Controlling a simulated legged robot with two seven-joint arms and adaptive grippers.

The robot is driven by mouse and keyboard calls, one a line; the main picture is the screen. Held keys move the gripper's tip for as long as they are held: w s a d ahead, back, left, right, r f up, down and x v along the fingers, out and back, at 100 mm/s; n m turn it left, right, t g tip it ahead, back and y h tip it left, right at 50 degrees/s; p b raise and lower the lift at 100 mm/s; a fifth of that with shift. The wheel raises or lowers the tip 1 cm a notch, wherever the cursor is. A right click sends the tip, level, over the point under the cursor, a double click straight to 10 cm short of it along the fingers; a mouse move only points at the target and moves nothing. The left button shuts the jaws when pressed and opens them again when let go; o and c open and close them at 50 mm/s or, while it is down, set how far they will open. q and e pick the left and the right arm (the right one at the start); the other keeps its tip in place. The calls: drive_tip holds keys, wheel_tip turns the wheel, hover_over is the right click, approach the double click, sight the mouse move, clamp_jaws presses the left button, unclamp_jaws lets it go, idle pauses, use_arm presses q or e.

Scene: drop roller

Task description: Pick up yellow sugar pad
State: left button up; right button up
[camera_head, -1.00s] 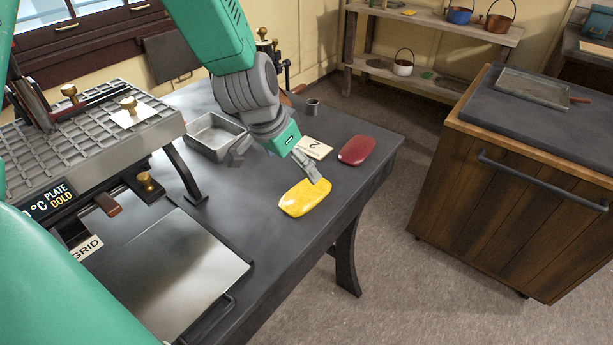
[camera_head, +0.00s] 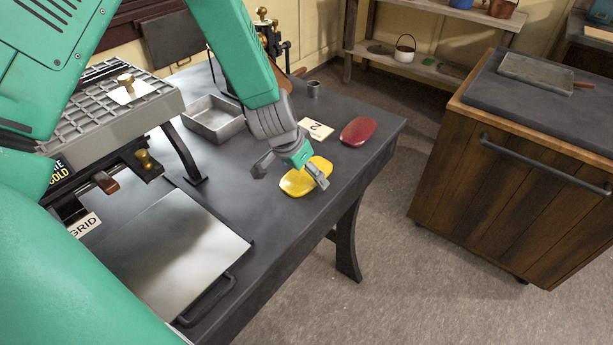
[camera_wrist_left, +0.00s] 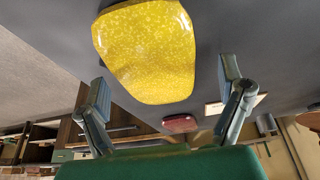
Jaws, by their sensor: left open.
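The yellow sugar pad (camera_head: 296,184) lies flat on the dark table, speckled and rounded. My left gripper (camera_head: 291,176) is above it with its fingers spread wide, and it partly covers the pad in the head view. In the left wrist view the pad (camera_wrist_left: 150,50) shows beyond the open fingers (camera_wrist_left: 165,88), roughly centred between them, with nothing held. I cannot tell the exact height of the fingers over the pad. My right gripper is not in view.
A red pad (camera_head: 360,131) and a card marked 2 (camera_head: 316,129) lie near the pad. A metal tray (camera_head: 213,120), a small cup (camera_head: 313,89) and a shiny plate (camera_head: 170,254) are also on the table (camera_head: 255,205). A wooden cabinet (camera_head: 510,190) stands apart at right.

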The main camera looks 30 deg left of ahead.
use_arm(q)
drive_tip(key=shift+d, duration=0.25)
drive_tip(key=shift+a, duration=0.1)
drive_tip(key=c, duration=1.4)
